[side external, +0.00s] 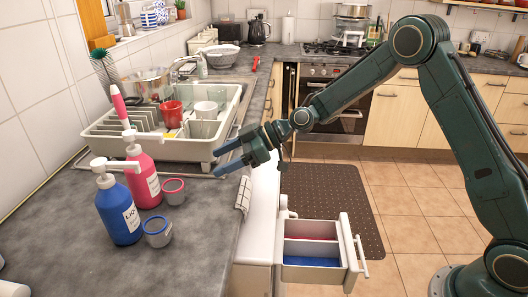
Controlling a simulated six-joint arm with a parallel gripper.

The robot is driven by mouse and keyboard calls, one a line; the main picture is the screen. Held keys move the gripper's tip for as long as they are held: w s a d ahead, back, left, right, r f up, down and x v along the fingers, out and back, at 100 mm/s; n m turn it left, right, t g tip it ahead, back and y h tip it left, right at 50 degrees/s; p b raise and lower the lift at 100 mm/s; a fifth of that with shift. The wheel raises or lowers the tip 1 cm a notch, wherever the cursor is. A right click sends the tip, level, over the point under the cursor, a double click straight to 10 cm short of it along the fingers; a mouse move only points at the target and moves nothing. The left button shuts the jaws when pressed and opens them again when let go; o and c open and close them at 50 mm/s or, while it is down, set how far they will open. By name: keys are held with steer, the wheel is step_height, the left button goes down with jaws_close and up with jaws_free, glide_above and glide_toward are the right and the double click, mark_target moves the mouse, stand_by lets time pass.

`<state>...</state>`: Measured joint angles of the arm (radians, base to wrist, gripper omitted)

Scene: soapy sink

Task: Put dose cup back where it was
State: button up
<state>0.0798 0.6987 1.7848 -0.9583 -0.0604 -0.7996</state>
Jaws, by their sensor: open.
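Two small grey dose cups stand on the dark counter. One has a red rim and inside (173,192) and stands by the pink pump bottle (146,178). The other has a blue rim and inside (157,234) and stands by the blue pump bottle (120,214). My gripper (217,163) is open and empty. It is above the counter edge, right of the red-rimmed cup and apart from it, with its fingers pointing left. An open white drawer (350,243) below the counter has a red compartment behind a blue one. I see no cup in the drawer's visible part.
A white dish rack (105,143) with a red mug (171,114) and other dishes stands behind the bottles. A folded cloth (243,196) hangs at the counter edge. The front counter right of the cups is clear.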

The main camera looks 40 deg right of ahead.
steer(key=s+d+r+m+h, duration=0.2)
steer(key=s+d+r+h, duration=0.1)
steer(key=s+r, duration=0.4)
steer(key=s+d+r+m+h, duration=0.1)
steer(key=s+d+m+h, duration=0.1)
steer(key=s, duration=0.8)
steer(key=s+d+r+m+h, duration=0.2)
steer(key=s+d+m+h, duration=0.1)
steer(key=s+d, duration=0.4)
steer(key=s+d+r+m+g+h, duration=0.1)
steer(key=s+d+m+h, duration=0.2)
steer(key=s, duration=1)
steer(key=shift+s+d+r+m, duration=0.25)
steer(key=shift+d+m, duration=0.75)
